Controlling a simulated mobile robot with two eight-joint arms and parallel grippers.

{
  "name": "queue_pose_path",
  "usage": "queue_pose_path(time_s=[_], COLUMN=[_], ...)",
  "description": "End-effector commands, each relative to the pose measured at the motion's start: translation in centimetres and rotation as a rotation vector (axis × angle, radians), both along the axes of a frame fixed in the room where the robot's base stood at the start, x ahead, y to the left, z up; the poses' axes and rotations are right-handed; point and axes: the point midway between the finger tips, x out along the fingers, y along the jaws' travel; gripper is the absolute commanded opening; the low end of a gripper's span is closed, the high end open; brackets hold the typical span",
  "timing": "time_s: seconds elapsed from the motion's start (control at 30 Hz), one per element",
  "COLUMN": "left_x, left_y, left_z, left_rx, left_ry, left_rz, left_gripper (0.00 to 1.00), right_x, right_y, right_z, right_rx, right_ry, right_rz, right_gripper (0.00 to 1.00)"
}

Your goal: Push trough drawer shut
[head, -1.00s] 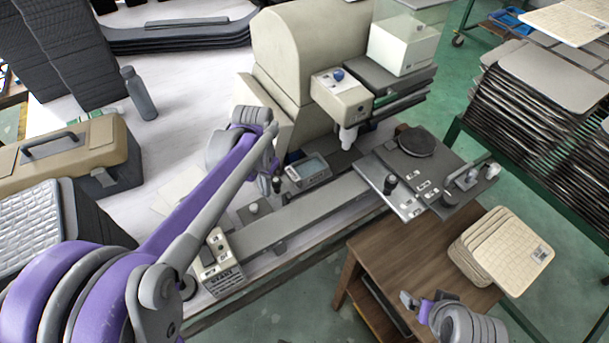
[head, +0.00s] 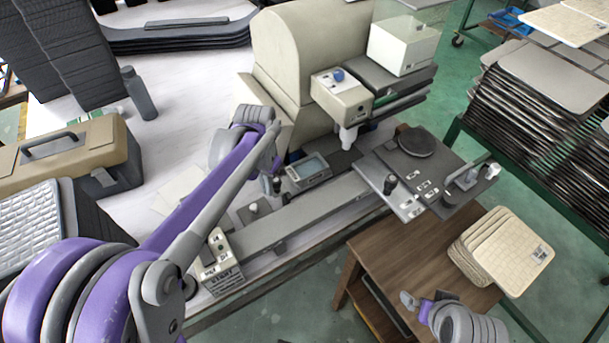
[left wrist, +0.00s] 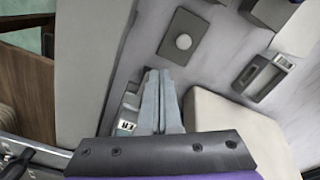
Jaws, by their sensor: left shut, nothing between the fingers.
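A long grey trough-like bar (head: 300,213) runs along the front edge of the white bench, and its flat top shows in the left wrist view (left wrist: 85,65). I cannot tell for sure which part is the trough drawer or how far it stands out. My left gripper (head: 275,188) points down just behind the bar, by the display unit. In the left wrist view the left gripper's fingers (left wrist: 160,85) are together and empty, beside the bar; contact cannot be told.
A small display unit (head: 308,171) and a plate with a white knob (left wrist: 184,42) are near the left gripper. A labelled switch block (head: 222,265) stands at the bar's left end. The beige machine (head: 300,65) rises behind. A wooden table (head: 400,255) stands at front right.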

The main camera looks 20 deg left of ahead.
Motion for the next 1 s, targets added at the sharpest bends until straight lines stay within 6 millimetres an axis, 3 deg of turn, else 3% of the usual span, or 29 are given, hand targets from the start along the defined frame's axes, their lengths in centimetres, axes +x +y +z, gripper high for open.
queue_pose_path(time_s=[1.0], left_x=[3.1], left_y=[-2.7], left_z=[0.0], left_rx=[0.0], left_ry=[0.0], left_rz=[-0.001], left_gripper=[0.0], right_x=[0.0], right_y=[0.0], right_z=[0.1], right_rx=[0.0], right_ry=[0.0], right_rz=[0.0], right_gripper=[1.0])
